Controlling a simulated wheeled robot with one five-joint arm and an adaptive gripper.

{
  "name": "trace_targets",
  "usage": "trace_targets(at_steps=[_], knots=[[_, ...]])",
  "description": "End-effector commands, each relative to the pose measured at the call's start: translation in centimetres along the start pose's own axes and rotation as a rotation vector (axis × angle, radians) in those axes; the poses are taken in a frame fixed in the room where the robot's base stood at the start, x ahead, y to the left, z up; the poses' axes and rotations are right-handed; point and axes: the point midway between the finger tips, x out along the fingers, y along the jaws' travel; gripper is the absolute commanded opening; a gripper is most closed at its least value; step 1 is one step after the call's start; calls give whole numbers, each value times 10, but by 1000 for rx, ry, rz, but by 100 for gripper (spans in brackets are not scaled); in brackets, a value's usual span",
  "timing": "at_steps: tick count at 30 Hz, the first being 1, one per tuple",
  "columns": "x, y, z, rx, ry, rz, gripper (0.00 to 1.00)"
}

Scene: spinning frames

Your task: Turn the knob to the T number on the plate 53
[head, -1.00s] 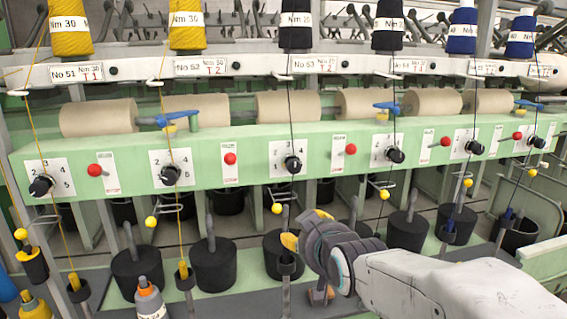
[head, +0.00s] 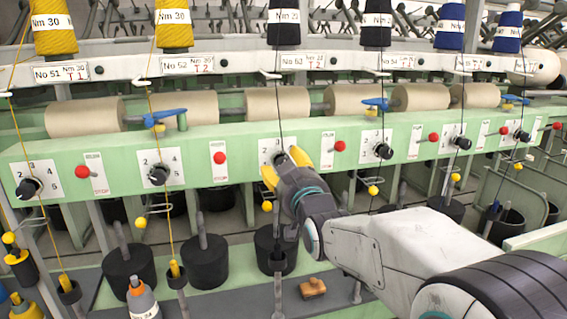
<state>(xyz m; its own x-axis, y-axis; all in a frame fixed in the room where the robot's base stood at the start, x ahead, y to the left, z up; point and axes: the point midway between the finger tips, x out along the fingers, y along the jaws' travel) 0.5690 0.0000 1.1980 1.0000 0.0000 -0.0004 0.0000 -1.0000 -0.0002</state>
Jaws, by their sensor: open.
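A red button (head: 219,158) is left of the panel and another red button (head: 339,146) is right of it. Neighbouring knobs (head: 159,174) line the beam. A dark thread runs down in front of the panel. Black cans (head: 203,262) and a brown block (head: 313,288) are below.

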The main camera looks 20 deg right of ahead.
Motion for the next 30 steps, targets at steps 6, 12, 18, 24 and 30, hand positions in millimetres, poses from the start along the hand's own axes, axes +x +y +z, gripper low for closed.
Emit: trace_targets(at_steps=[6,12,18,24,30], knots=[[15,0,-1,0,1,0,55],[18,0,0,0,1,0,55],[18,0,0,0,1,0,55],[18,0,0,0,1,0,41],[18,0,0,0,0,0,23]])
